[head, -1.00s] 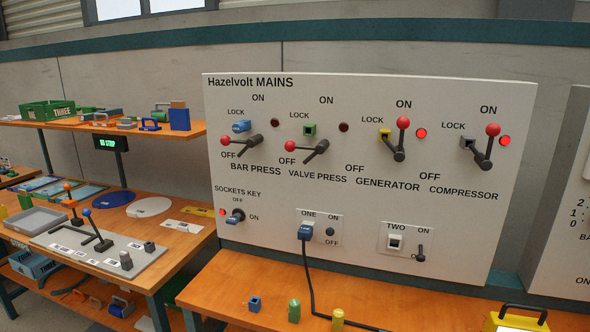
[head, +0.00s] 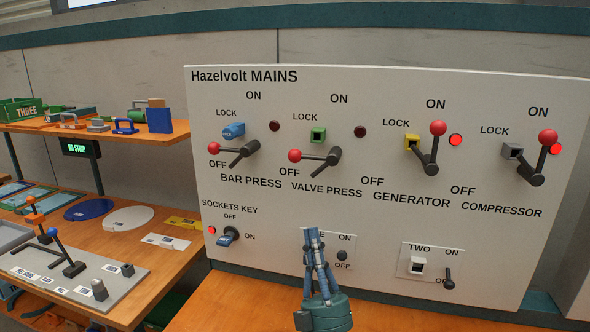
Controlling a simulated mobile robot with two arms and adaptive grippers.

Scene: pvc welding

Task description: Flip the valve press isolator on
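The mains panel (head: 380,95) fills the middle of the head view. The valve press isolator (head: 320,158) is a dark lever with a red ball on its end; the ball points left, to the OFF label. The lamp (head: 360,132) to its upper right is dark. The green lock (head: 318,135) above the lever shows a dark opening. My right gripper (head: 312,236) points up from the bottom, below the valve press lever and in front of socket ONE. It looks clear of the lever. Its fingers are seen close together, so I cannot tell whether they are open. My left gripper is out of view.
The bar press lever (head: 235,152) also points left. The generator lever (head: 432,150) and compressor lever (head: 537,158) point up, with red lamps lit. An orange bench (head: 240,300) runs below the panel. A side table (head: 110,240) stands at left.

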